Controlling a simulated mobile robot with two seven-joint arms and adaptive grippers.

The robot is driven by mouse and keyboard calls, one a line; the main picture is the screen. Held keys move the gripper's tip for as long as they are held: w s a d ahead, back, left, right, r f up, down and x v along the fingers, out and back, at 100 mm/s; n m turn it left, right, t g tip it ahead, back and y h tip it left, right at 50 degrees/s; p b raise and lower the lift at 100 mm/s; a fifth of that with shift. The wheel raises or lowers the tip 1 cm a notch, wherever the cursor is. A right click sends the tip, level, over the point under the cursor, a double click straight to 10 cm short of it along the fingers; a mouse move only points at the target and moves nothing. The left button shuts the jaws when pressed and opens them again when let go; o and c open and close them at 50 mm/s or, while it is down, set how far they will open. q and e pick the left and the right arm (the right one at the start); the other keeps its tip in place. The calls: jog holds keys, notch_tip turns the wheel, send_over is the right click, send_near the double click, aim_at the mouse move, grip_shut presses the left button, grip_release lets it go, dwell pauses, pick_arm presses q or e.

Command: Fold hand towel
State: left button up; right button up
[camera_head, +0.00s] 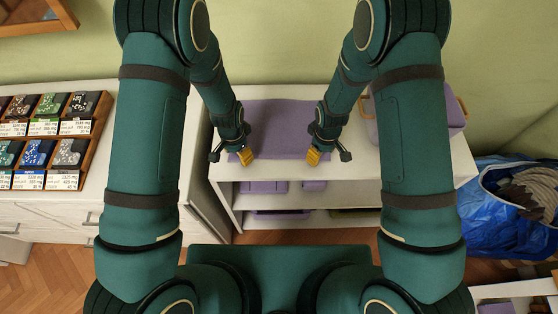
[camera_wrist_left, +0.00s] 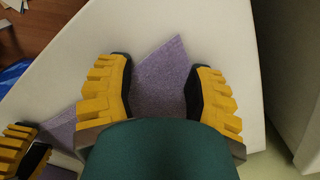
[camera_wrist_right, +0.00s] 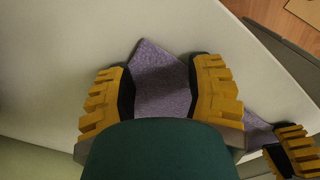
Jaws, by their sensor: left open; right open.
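A purple hand towel (camera_head: 280,125) lies flat and spread on the white shelf top between my two arms. My left gripper (camera_head: 245,156) is over its near left corner, and my right gripper (camera_head: 314,156) is over its near right corner. In the left wrist view a corner of the towel (camera_wrist_left: 160,80) lies between the open yellow fingers. In the right wrist view the other corner of the towel (camera_wrist_right: 162,78) lies between the open fingers. I cannot tell whether the fingertips touch the cloth. Parts of the towel's sides are hidden behind my arms.
The white shelf unit (camera_head: 350,178) has purple folded items (camera_head: 264,187) in its compartments. A lilac container (camera_head: 452,110) stands at the right of its top. A blue bag (camera_head: 490,225) is on the right. Racks of small packs (camera_head: 45,155) stand on the left cabinet.

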jog(key=shift+f, duration=0.15)
pick_arm(q)
jog(key=shift+s+f, duration=0.1)
jog(key=c, duration=0.8)
pick_arm(e)
jog(key=c, duration=0.8)
pick_arm(q)
jog(key=shift+f, duration=0.1)
grip_shut()
pick_arm(e)
jog(key=shift+f, duration=0.15)
grip_shut()
jog(key=shift+s, duration=0.1)
